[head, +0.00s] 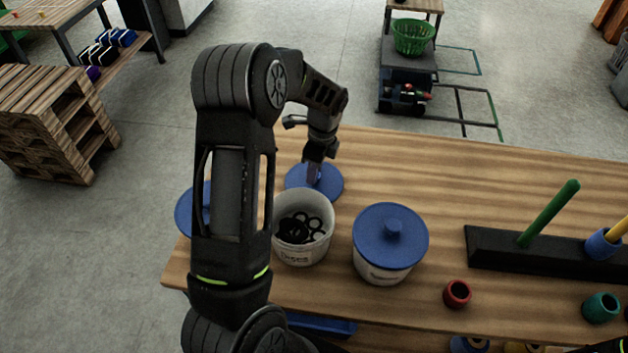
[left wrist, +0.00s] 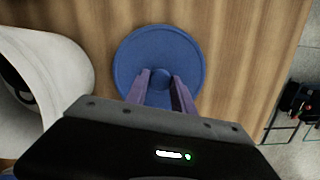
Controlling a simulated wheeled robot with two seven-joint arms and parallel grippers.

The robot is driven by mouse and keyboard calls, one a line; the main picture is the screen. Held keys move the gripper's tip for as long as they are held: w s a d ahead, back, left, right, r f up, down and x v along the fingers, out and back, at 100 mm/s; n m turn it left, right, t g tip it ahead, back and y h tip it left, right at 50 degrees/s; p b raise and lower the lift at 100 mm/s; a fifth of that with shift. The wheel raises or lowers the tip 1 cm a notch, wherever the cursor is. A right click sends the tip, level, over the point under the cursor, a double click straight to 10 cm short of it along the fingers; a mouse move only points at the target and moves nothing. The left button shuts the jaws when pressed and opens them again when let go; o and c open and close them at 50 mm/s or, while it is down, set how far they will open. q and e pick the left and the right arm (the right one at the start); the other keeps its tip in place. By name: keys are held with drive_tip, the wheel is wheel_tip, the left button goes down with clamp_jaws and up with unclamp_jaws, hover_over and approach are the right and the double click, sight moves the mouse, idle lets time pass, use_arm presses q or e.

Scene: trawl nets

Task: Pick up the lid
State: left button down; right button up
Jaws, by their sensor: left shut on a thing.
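A round blue lid (head: 327,187) lies at the table's far side, behind an open white bucket (head: 303,247) labelled "Discs" that holds black rings. My left gripper (head: 314,177) reaches down over the lid and is shut on its knob. In the left wrist view the lid (left wrist: 133,54) lies flat-looking below, with the two purple fingers (left wrist: 160,80) on either side of the round knob. I cannot tell whether the lid touches the table.
A second bucket (head: 383,276) wears a blue lid (head: 378,224). Another blue lid (head: 186,213) shows partly behind my left arm. A red ring (head: 457,293), a teal ring (head: 600,307) and a black peg stand (head: 484,250) are to the right. Table space behind the closed bucket is clear.

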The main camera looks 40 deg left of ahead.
use_arm(q)
drive_tip(key=shift+r, duration=0.15)
wheel_tip(320, 180, up, 10)
drive_tip(key=b, duration=0.1)
idle(0.6)
idle(0.5)
